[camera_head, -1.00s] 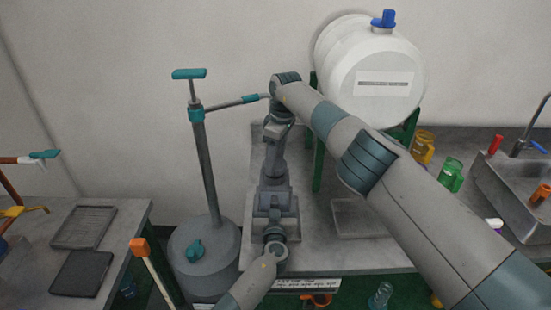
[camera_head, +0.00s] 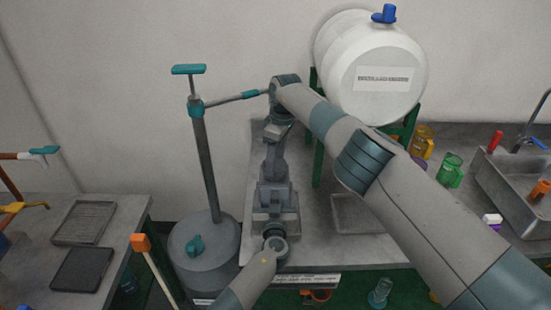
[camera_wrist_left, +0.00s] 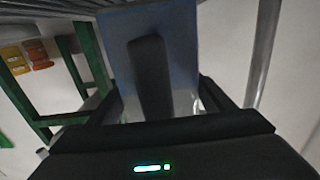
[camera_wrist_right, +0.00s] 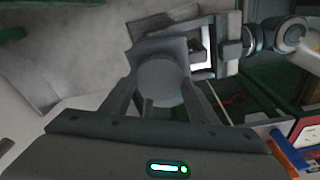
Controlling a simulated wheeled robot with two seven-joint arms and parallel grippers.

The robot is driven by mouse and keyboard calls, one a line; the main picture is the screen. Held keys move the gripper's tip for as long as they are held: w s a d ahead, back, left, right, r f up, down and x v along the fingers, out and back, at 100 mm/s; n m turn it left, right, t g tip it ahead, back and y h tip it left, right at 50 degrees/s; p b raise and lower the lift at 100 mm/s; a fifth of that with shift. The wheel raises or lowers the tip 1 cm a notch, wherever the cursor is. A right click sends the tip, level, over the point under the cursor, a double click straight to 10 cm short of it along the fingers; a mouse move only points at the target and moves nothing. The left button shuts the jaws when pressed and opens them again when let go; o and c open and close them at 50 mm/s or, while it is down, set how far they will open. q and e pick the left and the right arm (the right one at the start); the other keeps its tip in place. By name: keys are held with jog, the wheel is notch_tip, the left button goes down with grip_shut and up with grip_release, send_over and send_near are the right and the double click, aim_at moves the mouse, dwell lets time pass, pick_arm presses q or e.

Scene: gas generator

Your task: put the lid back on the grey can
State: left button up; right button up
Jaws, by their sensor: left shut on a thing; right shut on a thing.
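My right gripper (camera_head: 276,190) points down over the middle counter. In the right wrist view its fingers are shut on a grey round piece (camera_wrist_right: 163,82), which looks like the lid. My left gripper (camera_head: 275,222) comes up from below, close under the right one. In the left wrist view its fingers flank a blue-grey body (camera_wrist_left: 172,35), which looks like the grey can. A dark upright bar stands in front of it. In the head view the arms and grippers mostly hide can and lid. I cannot tell whether the lid touches the can.
A grey tank with a pump (camera_head: 205,245) stands left of the counter. A white drum (camera_head: 372,70) sits on a green stand behind my right arm. Orange (camera_head: 423,140) and green (camera_head: 450,170) jugs and a sink (camera_head: 510,185) are at right. A left table (camera_head: 120,250) holds two trays.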

jog(key=shift+f, duration=0.55)
dwell(0.5)
pick_arm(q)
jog(key=c, duration=0.6)
pick_arm(e)
jog(key=shift+m, duration=1.6)
pick_arm(q)
jog(key=shift+f, duration=0.1)
pick_arm(e)
jog(key=o, duration=1)
jog(key=shift+r, duration=2.25)
jog(key=o, duration=0.6)
